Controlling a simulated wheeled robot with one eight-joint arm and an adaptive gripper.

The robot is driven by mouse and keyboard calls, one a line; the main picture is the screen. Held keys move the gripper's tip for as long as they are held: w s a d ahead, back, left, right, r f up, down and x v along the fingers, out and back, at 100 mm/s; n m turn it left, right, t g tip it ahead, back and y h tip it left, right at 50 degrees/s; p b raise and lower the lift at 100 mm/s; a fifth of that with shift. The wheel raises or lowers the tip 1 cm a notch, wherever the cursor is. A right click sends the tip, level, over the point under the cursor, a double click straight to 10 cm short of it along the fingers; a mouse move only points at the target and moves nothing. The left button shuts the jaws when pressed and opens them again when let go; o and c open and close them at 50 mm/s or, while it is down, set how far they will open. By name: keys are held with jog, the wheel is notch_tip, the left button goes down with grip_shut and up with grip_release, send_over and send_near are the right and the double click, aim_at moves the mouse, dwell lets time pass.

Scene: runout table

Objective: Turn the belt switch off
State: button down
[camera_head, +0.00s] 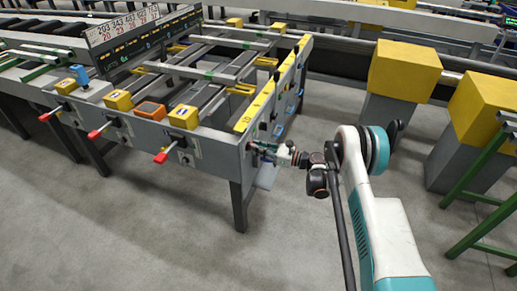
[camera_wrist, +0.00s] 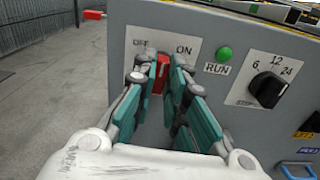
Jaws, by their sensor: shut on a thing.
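The belt switch (camera_wrist: 163,72) is a red lever on a pale plate marked OFF at left and ON at right, on the grey end panel in the wrist view. Its visible part stands between the two labels; which side it is set to I cannot tell. My gripper (camera_wrist: 158,75) is shut on the lever, with one finger on each side of it. The lower part of the lever is hidden by the fingers. In the head view my gripper (camera_head: 270,150) is at the near right end of the grey runout table (camera_head: 215,150), and the switch is hidden there.
Right of the switch are a green RUN lamp (camera_wrist: 224,54) and a black rotary knob (camera_wrist: 267,89) marked 6, 12, 24. A blue handle (camera_wrist: 299,168) is at lower right. Red-tipped levers (camera_head: 95,134) stick out along the table's front. Yellow-topped blocks (camera_head: 404,70) stand at right.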

jog(key=shift+s+f+n, duration=0.1)
jog(key=shift+s+n, duration=0.05)
jog(key=shift+n, duration=4.75)
jog(key=c, duration=1.6)
grip_release()
jog(key=shift+d, duration=0.1)
jog(key=v, duration=1.1)
jog(key=shift+s+d, duration=0.15)
jog(key=shift+d, duration=0.2)
